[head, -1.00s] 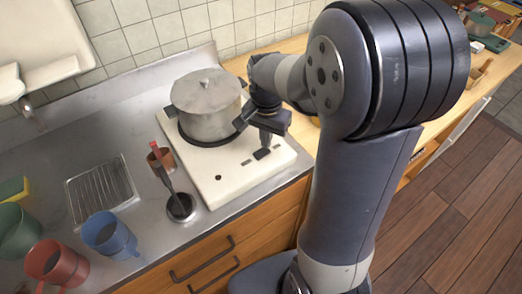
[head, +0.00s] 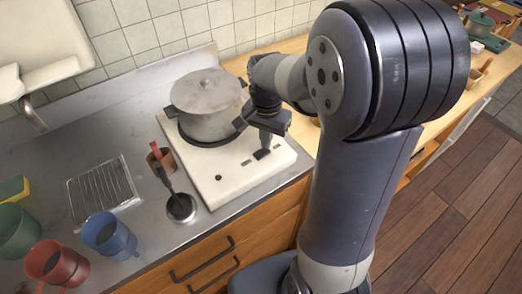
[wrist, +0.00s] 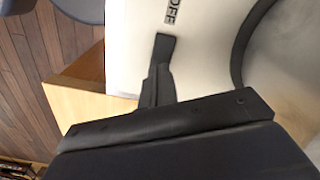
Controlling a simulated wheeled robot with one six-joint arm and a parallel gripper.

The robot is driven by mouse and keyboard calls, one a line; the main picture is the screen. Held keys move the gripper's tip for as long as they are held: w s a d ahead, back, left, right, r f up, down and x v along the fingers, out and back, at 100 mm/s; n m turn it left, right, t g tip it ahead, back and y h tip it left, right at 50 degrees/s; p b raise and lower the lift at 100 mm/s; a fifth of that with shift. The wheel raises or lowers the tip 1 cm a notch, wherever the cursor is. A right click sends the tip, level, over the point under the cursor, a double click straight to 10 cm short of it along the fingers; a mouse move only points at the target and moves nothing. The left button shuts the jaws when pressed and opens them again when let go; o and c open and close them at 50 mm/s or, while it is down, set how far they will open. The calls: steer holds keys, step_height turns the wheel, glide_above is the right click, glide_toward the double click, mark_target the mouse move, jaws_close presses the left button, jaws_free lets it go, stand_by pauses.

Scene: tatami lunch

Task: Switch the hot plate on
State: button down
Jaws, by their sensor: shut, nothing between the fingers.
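The hot plate (head: 222,190) is a white slab on the counter with a dark round burner ring. A lidded grey pot (head: 207,112) stands on the ring. My gripper (head: 263,154) points down over the right part of the hot plate's front strip, its fingers shut and empty. In the wrist view the shut fingers (wrist: 163,48) are over the white top, close beside a label reading OFF (wrist: 174,11). A small dark mark (head: 246,162) and a dark round dot (head: 219,177) show on the strip left of the fingers. I cannot tell whether the fingertips touch the surface.
A ladle (head: 180,207) rests on the steel counter, near a brown cup (head: 160,158) left of the hot plate. Blue (head: 110,236), red (head: 56,265) and green mugs (head: 17,232) stand at the lower left. A wire rack (head: 100,188) lies behind them.

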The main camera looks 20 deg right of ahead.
steer(key=shift+f+b, duration=0.7)
steer(key=shift+f, duration=0.3)
stand_by(0.8)
steer(key=shift+r, duration=0.1)
step_height(320, 180, up, 7)
steer(key=p, duration=0.6)
stand_by(0.4)
step_height(320, 180, down, 7)
steer(key=b, duration=0.6)
stand_by(0.3)
